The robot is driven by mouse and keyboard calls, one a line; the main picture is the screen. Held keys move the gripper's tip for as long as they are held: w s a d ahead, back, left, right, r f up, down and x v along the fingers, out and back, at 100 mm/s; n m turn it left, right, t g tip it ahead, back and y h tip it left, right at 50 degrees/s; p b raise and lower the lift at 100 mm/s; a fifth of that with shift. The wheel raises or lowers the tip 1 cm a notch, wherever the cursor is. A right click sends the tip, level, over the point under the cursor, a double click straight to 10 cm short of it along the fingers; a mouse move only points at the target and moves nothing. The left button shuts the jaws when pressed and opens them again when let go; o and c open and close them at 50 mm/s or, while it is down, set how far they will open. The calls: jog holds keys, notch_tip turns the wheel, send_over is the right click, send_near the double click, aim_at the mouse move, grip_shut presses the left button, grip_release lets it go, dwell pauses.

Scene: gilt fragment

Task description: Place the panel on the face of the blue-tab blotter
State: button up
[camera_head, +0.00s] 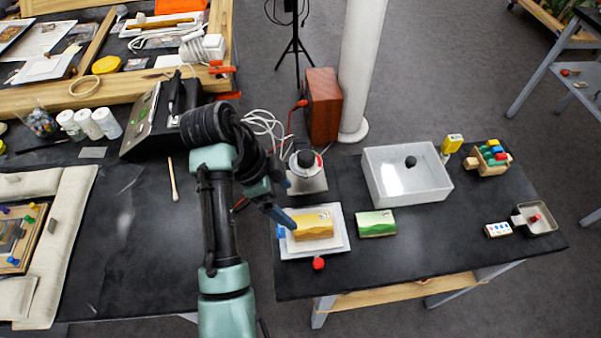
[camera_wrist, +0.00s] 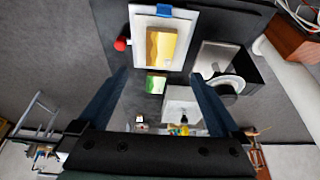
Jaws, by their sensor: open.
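The blue-tab blotter (camera_head: 340,240) is a white square sheet or board flat on the black bench, with its blue tab (camera_head: 281,231) at its left edge. A yellow-gold panel (camera_head: 313,227) lies on its face; both also show in the wrist view, the blotter (camera_wrist: 188,45) and the panel (camera_wrist: 160,46). A green-and-cream panel-like block (camera_head: 376,223) lies on the bench just right of the blotter. My gripper (camera_head: 286,201) is open and empty, near the blotter's left side. In the wrist view its fingers (camera_wrist: 158,75) are wide apart, with nothing between them held.
A red knob (camera_head: 318,263) sits at the blotter's front edge. A white tray (camera_head: 381,196) with a dark ball stands behind right. A round device on a grey block (camera_head: 308,180) and a wooden box (camera_head: 322,104) stand behind. The bench's front middle-right is clear.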

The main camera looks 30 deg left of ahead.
jog(key=shift+w, duration=0.1)
jog(key=w+d+r+n+t+y, duration=0.15)
jog(key=w+r+t, duration=0.25)
jog(key=w+r, duration=0.4)
jog(key=w+d+r+n+t+y, duration=0.1)
jog(key=w+d+r+n+t, duration=0.15)
jog(key=r, duration=0.55)
jog(key=w+d+r+n+t+y, duration=0.1)
jog(key=w+d+r+t, duration=0.1)
jog(key=r+t, duration=0.35)
jog(key=w+d+r+n+t+y, duration=0.1)
jog(key=w+d+r, duration=0.1)
jog(key=r, duration=0.7)
jog(key=s+d+r+n+t, duration=0.1)
jog(key=s+d+r+t, duration=0.2)
jog(key=r, duration=0.5)
jog(key=s+d+r+n+t, duration=0.2)
jog(key=s+r+t, duration=0.3)
jog(key=s+r, duration=0.3)
jog(key=s+d+r+n+t, duration=0.2)
jog(key=s+d+r+t, duration=0.2)
jog(key=r, duration=0.6)
jog(key=shift+s+d+h, duration=0.45)
jog(key=shift+s, duration=0.75)
